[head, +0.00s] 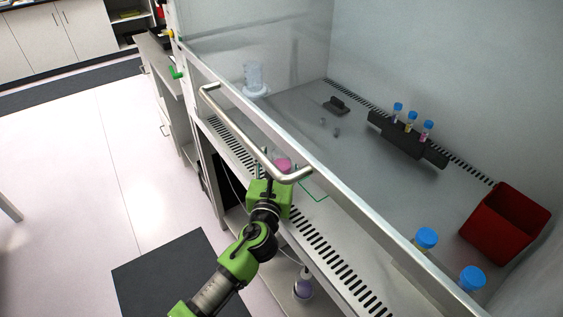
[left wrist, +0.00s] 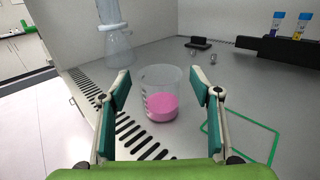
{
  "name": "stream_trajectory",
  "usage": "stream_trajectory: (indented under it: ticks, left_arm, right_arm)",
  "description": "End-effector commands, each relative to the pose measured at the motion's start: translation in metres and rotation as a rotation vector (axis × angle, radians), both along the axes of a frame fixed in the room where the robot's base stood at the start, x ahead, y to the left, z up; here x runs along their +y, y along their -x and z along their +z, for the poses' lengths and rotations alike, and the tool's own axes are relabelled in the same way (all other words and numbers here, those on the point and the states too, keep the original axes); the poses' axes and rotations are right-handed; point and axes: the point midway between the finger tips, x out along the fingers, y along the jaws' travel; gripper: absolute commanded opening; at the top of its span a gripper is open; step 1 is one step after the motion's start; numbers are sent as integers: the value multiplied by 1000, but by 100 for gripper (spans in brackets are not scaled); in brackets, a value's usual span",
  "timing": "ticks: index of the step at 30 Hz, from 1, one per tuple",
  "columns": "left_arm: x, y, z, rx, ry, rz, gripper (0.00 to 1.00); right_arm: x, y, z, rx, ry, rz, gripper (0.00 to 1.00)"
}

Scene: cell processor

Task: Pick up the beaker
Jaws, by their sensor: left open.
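The beaker (left wrist: 161,95) is clear glass with pink contents in its lower part. In the left wrist view it stands upright on the cabinet floor, near the slotted vent strip. It also shows in the head view (head: 283,164), partly hidden by my gripper and the sash handle. My left gripper (left wrist: 165,92) is open, with one finger on each side of the beaker in the picture. I cannot tell whether the fingers touch it. My left arm reaches in from the bottom of the head view. My right gripper is not in view.
The glass sash with its metal handle (head: 250,135) crosses above my gripper. A clear vessel (head: 254,80) stands to the left. A dark tube rack (head: 405,138), a red bin (head: 505,222) and blue-capped bottles (head: 426,239) stand to the right. The middle floor is mostly clear.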

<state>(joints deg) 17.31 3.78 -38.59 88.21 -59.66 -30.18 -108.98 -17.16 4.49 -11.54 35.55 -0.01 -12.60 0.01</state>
Motion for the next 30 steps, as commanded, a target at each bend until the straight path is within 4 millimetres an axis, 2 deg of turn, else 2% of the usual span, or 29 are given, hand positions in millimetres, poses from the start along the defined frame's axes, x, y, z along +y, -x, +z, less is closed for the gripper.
stream_trajectory:
  ticks: [4,13,14,18,30]
  left_arm:
    - [-2,-16,0,0,0,2,58]
    - [-3,-20,0,0,0,0,58]
    - [-3,-20,0,0,0,0,53]
    - [-3,-20,0,0,0,0,16]
    - [-2,-20,4,-1,0,1,15]
  right_arm:
    - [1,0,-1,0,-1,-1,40]
    - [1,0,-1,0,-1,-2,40]
    - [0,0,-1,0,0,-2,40]
    - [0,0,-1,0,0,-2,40]
    - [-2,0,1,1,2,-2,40]
